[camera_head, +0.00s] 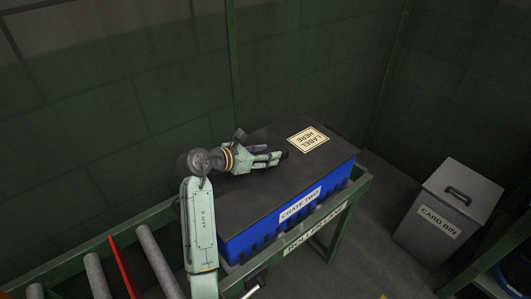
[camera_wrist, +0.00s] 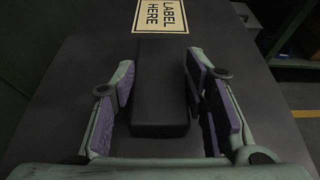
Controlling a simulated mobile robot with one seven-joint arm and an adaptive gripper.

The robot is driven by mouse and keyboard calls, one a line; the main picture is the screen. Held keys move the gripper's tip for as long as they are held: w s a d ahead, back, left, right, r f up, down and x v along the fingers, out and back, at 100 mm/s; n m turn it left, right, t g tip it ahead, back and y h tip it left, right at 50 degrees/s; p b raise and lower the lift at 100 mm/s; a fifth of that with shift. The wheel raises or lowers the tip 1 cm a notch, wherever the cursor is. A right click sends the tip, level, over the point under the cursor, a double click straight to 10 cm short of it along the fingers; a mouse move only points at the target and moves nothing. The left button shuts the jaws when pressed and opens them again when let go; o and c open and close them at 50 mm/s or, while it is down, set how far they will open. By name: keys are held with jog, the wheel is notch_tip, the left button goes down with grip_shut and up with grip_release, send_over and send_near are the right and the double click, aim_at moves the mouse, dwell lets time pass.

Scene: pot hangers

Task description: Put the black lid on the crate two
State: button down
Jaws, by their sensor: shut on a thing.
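The blue crate two (camera_head: 258,232), with its "CRATE TWO" label, stands on the roller lane in the head view. The black lid (camera_head: 245,200) covers its top and looks level; I cannot tell whether its edges are fully seated. A "LABEL HERE" patch (camera_head: 308,140) is on the lid's far part. My gripper (camera_head: 279,158) is low over the middle of the lid. In the wrist view, my gripper (camera_wrist: 160,72) is shut on the lid's raised black handle (camera_wrist: 160,95), with a purple-padded finger on each side. In the head view the hand hides the handle.
The roller lane (camera_head: 333,217) has a green frame, with bare rollers (camera_head: 160,262) and a red bar (camera_head: 124,266) at the lower left. A grey card bin (camera_head: 447,205) stands on the floor to the right. A dark block wall is close behind the crate.

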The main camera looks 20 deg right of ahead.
jog(key=c, duration=0.8)
grip_release()
jog(key=shift+c, duration=0.2)
